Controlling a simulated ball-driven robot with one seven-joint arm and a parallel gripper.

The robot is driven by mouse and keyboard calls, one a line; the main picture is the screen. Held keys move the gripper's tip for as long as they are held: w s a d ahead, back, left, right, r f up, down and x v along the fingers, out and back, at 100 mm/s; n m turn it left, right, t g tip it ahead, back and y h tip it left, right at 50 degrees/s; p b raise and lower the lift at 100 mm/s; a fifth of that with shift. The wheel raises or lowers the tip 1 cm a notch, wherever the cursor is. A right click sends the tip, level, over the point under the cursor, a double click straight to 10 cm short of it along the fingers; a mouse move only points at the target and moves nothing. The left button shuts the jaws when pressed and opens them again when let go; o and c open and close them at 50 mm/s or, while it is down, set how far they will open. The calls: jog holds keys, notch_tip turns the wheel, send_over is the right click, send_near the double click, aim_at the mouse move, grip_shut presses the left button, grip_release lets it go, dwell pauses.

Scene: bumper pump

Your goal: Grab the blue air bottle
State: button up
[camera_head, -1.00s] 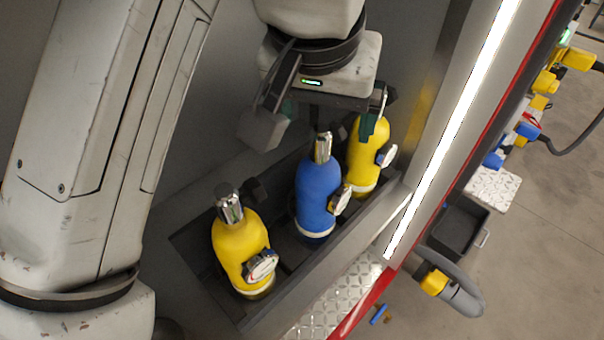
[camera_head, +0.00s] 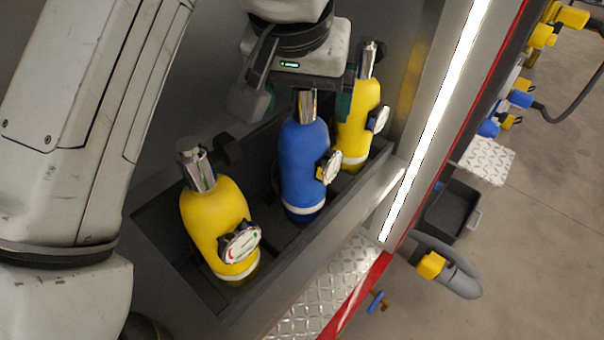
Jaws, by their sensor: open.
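The blue air bottle (camera_head: 304,165) stands in the middle of a row of three in a dark tray, its silver neck pointing up and a round gauge on its right side. My gripper (camera_head: 298,106) is open above it. The left finger is to the left of the silver neck and the right finger to its right, close to the neck. The top of the neck is hidden behind my gripper. I cannot tell whether the fingers touch the bottle.
A yellow bottle (camera_head: 212,222) with a gauge stands to the left, and another yellow bottle (camera_head: 357,125) stands close on the right. The tray (camera_head: 283,262) has a raised front wall. A bright light strip (camera_head: 437,115) runs along the compartment edge at right.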

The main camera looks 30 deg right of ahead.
jog(key=shift+b+x, duration=0.6)
jog(key=shift+x, duration=0.65)
grip_shut()
jog(key=shift+r, duration=0.15)
